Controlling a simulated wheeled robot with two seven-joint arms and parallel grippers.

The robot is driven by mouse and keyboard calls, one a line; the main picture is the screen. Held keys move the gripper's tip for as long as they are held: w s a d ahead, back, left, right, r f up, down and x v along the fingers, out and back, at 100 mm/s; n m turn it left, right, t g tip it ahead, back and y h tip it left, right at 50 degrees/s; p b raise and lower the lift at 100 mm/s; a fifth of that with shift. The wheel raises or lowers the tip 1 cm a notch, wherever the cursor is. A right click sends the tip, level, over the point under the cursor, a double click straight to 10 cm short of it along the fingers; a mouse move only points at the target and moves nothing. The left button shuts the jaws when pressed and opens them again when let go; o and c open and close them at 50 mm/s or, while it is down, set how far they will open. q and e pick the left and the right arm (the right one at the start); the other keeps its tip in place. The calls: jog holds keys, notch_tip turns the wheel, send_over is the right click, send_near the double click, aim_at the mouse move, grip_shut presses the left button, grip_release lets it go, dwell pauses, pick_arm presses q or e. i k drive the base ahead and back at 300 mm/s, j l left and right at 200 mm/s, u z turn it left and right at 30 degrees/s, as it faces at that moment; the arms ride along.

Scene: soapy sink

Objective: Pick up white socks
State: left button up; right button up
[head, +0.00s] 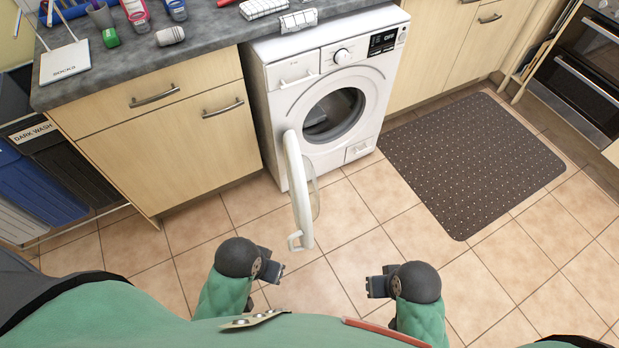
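Two whitish folded or rolled items lie at the back of the grey worktop: one with dark lines (263,8) and one to its right, nearer the edge (299,19). A whitish-grey roll (170,36) lies further left. I cannot tell for certain which of these are the white socks. My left gripper (272,268) and my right gripper (374,285) are low over the tiled floor, in front of the washing machine and well away from the worktop. Both look empty, but their finger gaps are too small to make out.
The washing machine (283,74) stands with its round door (301,190) swung open towards me, near my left gripper. A dark mat (470,160) lies right; laundry bins (40,190) stand left.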

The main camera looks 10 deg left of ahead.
aim_at(173, 35)
jog(key=k+j, duration=0.1)
jog(key=j, duration=0.25)
jog(key=k+j+z, duration=0.15)
jog(key=j, duration=0.5)
jog(key=k+j+z, duration=0.15)
jog(key=k+j, duration=0.05)
jog(key=j, duration=0.1)
